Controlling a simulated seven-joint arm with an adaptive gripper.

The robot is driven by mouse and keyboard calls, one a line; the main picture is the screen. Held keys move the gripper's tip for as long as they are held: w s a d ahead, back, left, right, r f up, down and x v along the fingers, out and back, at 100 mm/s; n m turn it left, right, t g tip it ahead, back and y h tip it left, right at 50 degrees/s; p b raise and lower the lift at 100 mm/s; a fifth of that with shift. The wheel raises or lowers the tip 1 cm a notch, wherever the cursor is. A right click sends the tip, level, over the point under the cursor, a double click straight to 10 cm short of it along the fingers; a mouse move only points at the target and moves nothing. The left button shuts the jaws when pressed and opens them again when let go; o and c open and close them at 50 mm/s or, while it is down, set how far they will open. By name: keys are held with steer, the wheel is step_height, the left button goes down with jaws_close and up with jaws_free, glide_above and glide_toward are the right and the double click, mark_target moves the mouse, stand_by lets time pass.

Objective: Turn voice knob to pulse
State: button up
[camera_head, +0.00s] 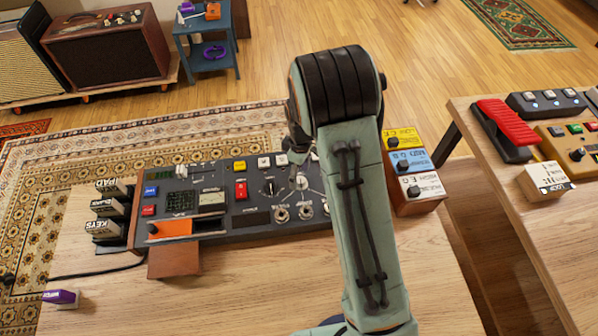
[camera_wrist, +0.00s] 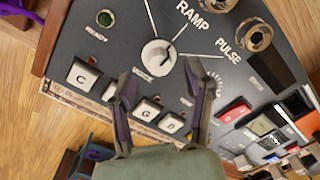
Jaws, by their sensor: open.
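The synth panel (camera_head: 225,222) is a long dark console with wooden ends on the table. In the head view, my arm hides part of the panel's right end.
Square keys (camera_wrist: 83,76) and gold jacks (camera_wrist: 258,35) surround the knob. Yellow, blue and white pedals (camera_head: 411,160) stand right of my arm. A second table (camera_head: 530,215) holds a red pedal (camera_head: 507,122).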

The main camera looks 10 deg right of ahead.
steer(key=shift+f, duration=0.8)
jaws_close()
steer(key=m, duration=0.4)
steer(key=shift+d+m, duration=0.1)
steer(key=shift+m, duration=2.3)
